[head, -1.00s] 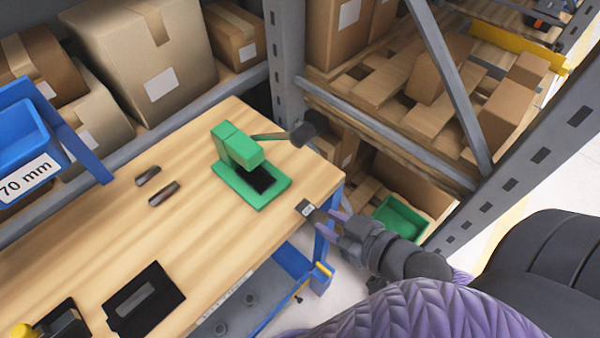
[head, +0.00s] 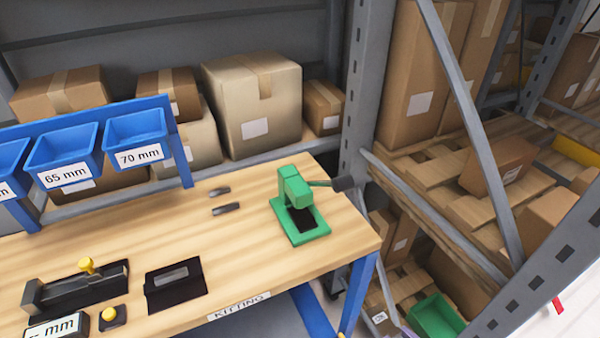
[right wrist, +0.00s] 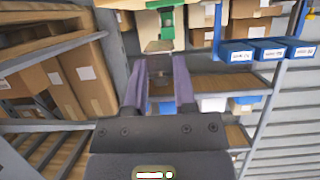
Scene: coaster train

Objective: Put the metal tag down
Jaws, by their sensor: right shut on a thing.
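My right gripper (right wrist: 160,68) is shut on a small metal tag (right wrist: 158,46), which sticks out past its purple fingertips in the right wrist view. In the head view the tag (head: 379,317) shows at the bottom edge, with a dark mark on a pale face, off the right front corner of the workbench (head: 240,235). Only a sliver of the gripper shows there. A green press (head: 295,204) with a dark lever stands on the bench's right part; its green body also shows ahead in the right wrist view (right wrist: 166,18). My left gripper is not in view.
Two small dark metal pieces (head: 226,209) lie left of the press. A black fixture (head: 175,288) and a yellow-knobbed device (head: 80,285) stand at the front left. A green bin (head: 436,316) sits low at right.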

